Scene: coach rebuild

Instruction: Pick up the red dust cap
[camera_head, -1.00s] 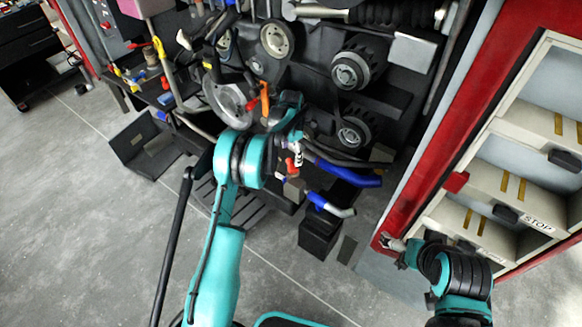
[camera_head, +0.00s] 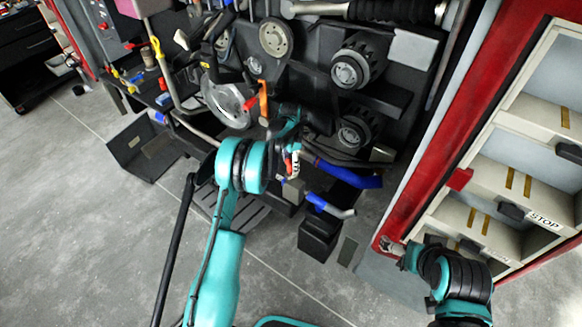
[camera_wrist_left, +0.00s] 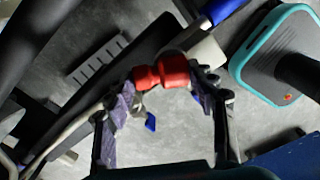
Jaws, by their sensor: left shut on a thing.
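The red dust cap (camera_wrist_left: 162,72) is a short, stepped red piece between the fingertips of my left gripper (camera_wrist_left: 165,82) in the left wrist view. The gripper is shut on it. In the head view my left gripper (camera_head: 291,160) is in front of the dark equipment rack, partly hidden by its own wrist, and a bit of red (camera_head: 288,164) shows beside it. My right gripper (camera_head: 390,246) is low on the right by the red cabinet frame; its fingers are too small to tell open from shut.
Blue hoses (camera_head: 345,174) and a black bin (camera_head: 319,236) are close to the right of the left gripper. The rack carries wheels (camera_head: 356,66) and an orange tool (camera_head: 263,100). A cabinet with shelves (camera_head: 510,178) stands at the right. The grey floor at the left is clear.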

